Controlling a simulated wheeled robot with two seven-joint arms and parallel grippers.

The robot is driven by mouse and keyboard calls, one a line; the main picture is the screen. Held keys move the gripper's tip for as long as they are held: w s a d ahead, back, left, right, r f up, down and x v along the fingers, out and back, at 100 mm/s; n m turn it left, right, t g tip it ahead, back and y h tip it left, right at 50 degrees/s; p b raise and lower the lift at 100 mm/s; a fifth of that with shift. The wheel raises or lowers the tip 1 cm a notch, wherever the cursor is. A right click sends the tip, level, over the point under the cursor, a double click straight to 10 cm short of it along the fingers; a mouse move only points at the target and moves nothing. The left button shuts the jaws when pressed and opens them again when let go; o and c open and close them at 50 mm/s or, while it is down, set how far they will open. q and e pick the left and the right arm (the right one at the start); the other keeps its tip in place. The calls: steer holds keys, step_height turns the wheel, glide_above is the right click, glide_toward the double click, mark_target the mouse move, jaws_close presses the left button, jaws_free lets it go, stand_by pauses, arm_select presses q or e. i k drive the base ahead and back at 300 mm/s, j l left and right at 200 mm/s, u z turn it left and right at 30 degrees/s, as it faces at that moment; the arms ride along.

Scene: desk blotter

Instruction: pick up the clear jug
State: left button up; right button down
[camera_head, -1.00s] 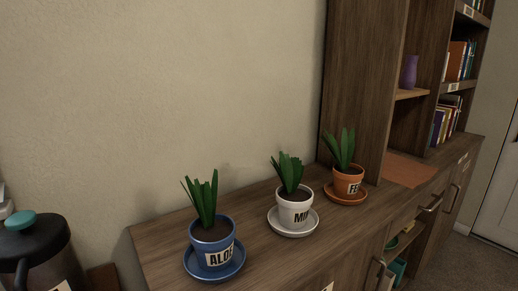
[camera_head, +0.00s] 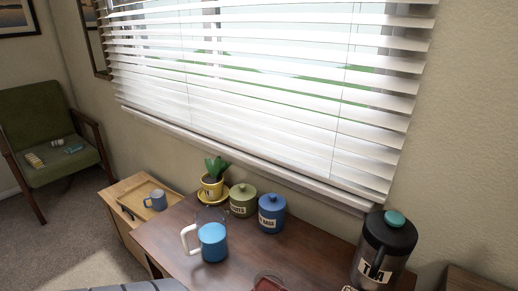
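A see-through vessel that looks like the clear jug (camera_head: 211,217) stands near the left end of the dark wooden desk (camera_head: 310,265). Its upper part is transparent, a white handle sticks out to the left, and a blue body shows below. I cannot tell whether the blue is its contents or a separate cup in front. Neither of my grippers is in view.
Behind stand a yellow potted plant (camera_head: 213,188), a green canister (camera_head: 243,200) and a blue canister (camera_head: 271,213). A dark teal-topped pot (camera_head: 383,250) is at right. A red item (camera_head: 268,284) is at the front edge. A low cabinet (camera_head: 128,205) with a mug (camera_head: 156,200) stands left.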

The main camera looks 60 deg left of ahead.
mark_target(207, 238)
steer(key=k+u, duration=0.1)
steer(key=u, duration=2.15)
